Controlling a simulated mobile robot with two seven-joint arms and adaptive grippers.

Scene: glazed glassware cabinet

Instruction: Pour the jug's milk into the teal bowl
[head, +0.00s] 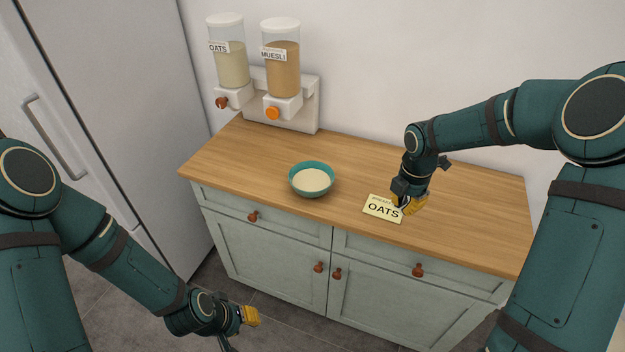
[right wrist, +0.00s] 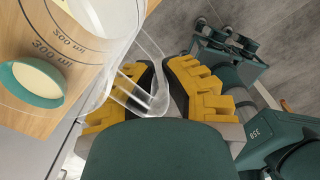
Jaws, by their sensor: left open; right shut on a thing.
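The teal bowl (head: 312,195) stands upright on the wooden counter and holds something pale and cream-coloured. It also shows in the right wrist view (right wrist: 10,82), beyond the clear jug wall. My right gripper (head: 408,205) is over the counter, to the right of the bowl. In the right wrist view its yellow fingers (right wrist: 158,88) are shut on the handle of the clear jug (right wrist: 136,90), which has printed ml marks. Something white shows at the jug's top edge in that view. I cannot make out the jug in the head view. My left gripper (head: 245,322) is open, low in front of the cabinet.
A pale card reading OATS (head: 380,209) is on the counter by my right gripper. Two dispensers, oats (head: 231,65) and muesli (head: 282,70), stand at the back left. A fridge (head: 110,100) is on the left. The counter (head: 240,160) is otherwise clear.

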